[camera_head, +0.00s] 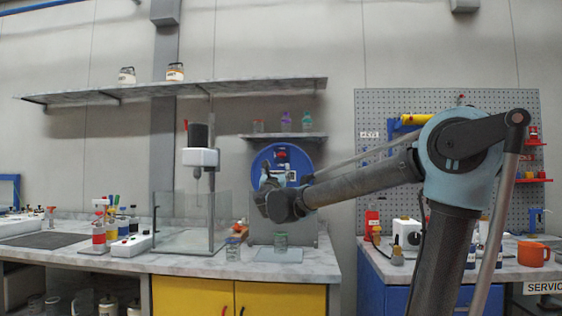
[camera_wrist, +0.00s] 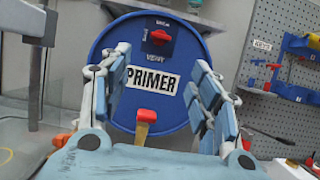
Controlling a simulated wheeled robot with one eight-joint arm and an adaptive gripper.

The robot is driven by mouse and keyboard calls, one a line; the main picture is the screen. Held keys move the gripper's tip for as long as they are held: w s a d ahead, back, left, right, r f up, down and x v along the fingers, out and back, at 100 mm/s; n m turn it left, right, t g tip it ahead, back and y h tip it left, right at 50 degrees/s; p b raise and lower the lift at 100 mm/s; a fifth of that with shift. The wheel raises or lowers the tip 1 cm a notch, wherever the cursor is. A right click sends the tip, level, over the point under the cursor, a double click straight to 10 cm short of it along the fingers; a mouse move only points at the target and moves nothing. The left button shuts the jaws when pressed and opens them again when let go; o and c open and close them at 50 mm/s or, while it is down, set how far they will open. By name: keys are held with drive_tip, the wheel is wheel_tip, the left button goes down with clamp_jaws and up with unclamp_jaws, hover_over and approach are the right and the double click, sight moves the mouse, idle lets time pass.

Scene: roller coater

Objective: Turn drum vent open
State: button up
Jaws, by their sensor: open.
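A blue drum (camera_wrist: 182,112) with a white PRIMER label (camera_wrist: 152,76) faces me in the wrist view. Above the label is a dark vent plate (camera_wrist: 174,47) with a red vent knob (camera_wrist: 158,37) and small lettering, including VENT. Lower on the drum is a tap with a yellow-orange handle (camera_wrist: 146,117) and red top. My gripper (camera_wrist: 160,62) is open and empty, its fingers on either side of the label, the knob above and between the fingertips. In the head view my gripper (camera_head: 268,183) is in front of the drum (camera_head: 260,158), partly hiding it; the red knob (camera_head: 281,154) shows above it.
A glass-walled mixer stand (camera_head: 201,158) is left of the drum. A shelf (camera_head: 290,136) with bottles is above. A pegboard (camera_head: 380,135) and second bench are at right.

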sight(281, 155)
drive_tip(key=x, duration=1.7)
drive_tip(key=shift+c, duration=0.3)
drive_tip(key=c, duration=1)
